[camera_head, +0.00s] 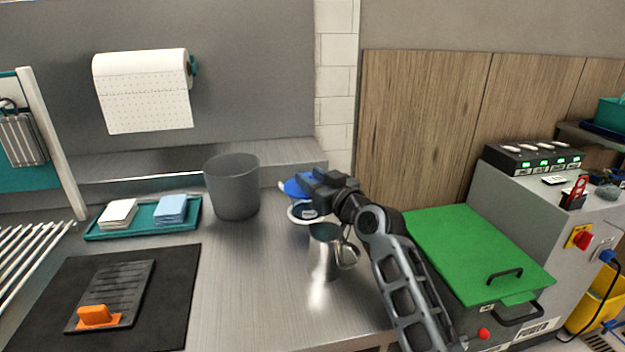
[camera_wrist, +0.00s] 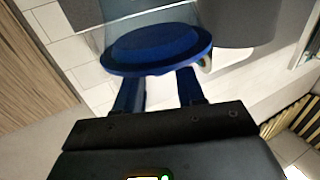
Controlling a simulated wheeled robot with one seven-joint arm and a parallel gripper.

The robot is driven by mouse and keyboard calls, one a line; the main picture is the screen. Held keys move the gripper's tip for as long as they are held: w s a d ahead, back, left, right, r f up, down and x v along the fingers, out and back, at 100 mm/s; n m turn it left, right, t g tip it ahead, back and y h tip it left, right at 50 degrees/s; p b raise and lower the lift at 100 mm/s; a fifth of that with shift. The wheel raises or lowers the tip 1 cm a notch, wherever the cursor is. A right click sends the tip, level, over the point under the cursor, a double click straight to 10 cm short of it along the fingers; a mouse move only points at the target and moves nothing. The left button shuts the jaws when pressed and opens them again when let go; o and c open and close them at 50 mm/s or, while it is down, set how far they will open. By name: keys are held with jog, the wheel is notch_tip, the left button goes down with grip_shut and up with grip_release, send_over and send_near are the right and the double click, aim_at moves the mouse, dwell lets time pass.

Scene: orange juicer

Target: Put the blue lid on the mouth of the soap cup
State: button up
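The blue lid (camera_head: 292,187) is a round disc with a raised middle, at the left end of my gripper (camera_head: 308,183) in the head view. In the wrist view the lid (camera_wrist: 155,48) lies across the ends of the two blue fingers of my gripper (camera_wrist: 158,88). The fingers stand a little apart and seem shut on it; the lid hides their tips. Just below in the head view is a small round white-rimmed vessel with dark blue inside and a label (camera_head: 303,213), which looks like the soap cup. My gripper partly covers it. I cannot tell if lid and cup touch.
A shiny metal mug (camera_head: 325,255) stands close in front, beside my arm. A grey bin (camera_head: 232,187) stands to the left. Further left are a teal tray (camera_head: 143,231) with cloths and a black mat (camera_head: 165,300). A green-lidded box (camera_head: 470,245) is at the right.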

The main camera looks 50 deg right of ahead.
jog(key=shift+o, duration=0.9)
jog(key=shift+r, duration=0.1)
jog(key=shift+r+p, duration=0.65)
jog(key=shift+p, duration=0.25)
jog(key=s+a+b, duration=0.2)
jog(key=s+b, duration=0.1)
jog(key=s, duration=0.8)
jog(key=shift+s+a+f+b, duration=0.2)
jog(key=shift+s+f+b, duration=0.05)
jog(key=shift+s+b, duration=0.1)
dwell(0.6)
